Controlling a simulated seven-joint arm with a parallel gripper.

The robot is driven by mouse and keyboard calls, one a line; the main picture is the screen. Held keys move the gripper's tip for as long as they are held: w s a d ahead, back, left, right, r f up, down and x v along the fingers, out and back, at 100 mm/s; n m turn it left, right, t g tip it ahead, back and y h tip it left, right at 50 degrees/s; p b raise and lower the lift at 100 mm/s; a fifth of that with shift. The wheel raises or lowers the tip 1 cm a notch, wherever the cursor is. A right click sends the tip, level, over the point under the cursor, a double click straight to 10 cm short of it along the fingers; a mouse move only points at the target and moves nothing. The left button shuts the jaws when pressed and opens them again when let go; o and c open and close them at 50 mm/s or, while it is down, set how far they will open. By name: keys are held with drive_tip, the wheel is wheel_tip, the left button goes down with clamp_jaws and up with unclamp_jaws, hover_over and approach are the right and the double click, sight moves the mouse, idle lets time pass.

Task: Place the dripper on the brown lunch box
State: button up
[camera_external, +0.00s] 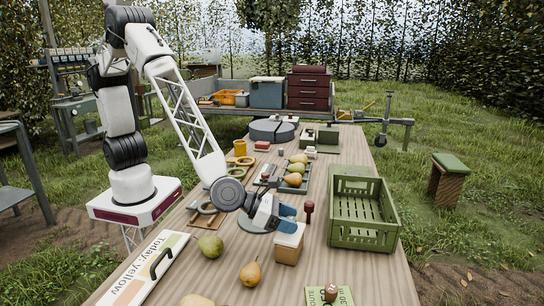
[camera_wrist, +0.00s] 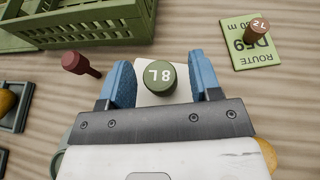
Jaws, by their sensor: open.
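A green round piece marked 8L (camera_wrist: 160,75), which looks like a dripper, sits over a pale square top between my fingers in the wrist view. My gripper (camera_wrist: 165,80) is open around it, with a gap on each side. In the external view my blue-fingered gripper (camera_external: 285,215) is at the top of a light brown box with a pale lid (camera_external: 289,246), probably the lunch box. My fingers hide the green piece there. A brown piece marked 2L (camera_wrist: 257,30) stands on a green route card (camera_wrist: 250,57).
A dark red knobbed piece (camera_external: 308,212) stands close by, left of my fingers in the wrist view (camera_wrist: 80,63). A green crate (camera_external: 362,238) is to the right. Pears (camera_external: 250,274) lie in front, and a white sign (camera_external: 142,275) lies at the left edge.

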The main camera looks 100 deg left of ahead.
drive_tip(key=v, duration=1.1)
drive_tip(key=shift+s, duration=0.3)
drive_tip(key=shift+d, duration=0.1)
drive_tip(key=s+a+r+n+g+y, duration=0.2)
drive_tip(key=s+a+r+n, duration=0.3)
drive_tip(key=a, duration=0.4)
drive_tip(key=s+a+r+n+g+y, duration=0.1)
drive_tip(key=s+a+r+n+g, duration=0.15)
drive_tip(key=a+r+n, duration=0.45)
drive_tip(key=s+a+r+n+g+y, duration=0.25)
drive_tip(key=s+a+n, duration=0.25)
drive_tip(key=a, duration=0.5)
drive_tip(key=s+a+r+n+g+h, duration=0.1)
drive_tip(key=s+a+r+n+h, duration=0.1)
drive_tip(key=s+n, duration=0.6)
drive_tip(key=s+a+r+n+g+h, duration=0.2)
drive_tip(key=s+n, duration=0.7)
drive_tip(key=s, duration=0.9)
drive_tip(key=a+h, duration=0.2)
drive_tip(key=h, duration=0.1)
drive_tip(key=shift+a+r+g+h, duration=0.2)
drive_tip(key=shift+g+h, duration=0.1)
drive_tip(key=shift+h, duration=0.05)
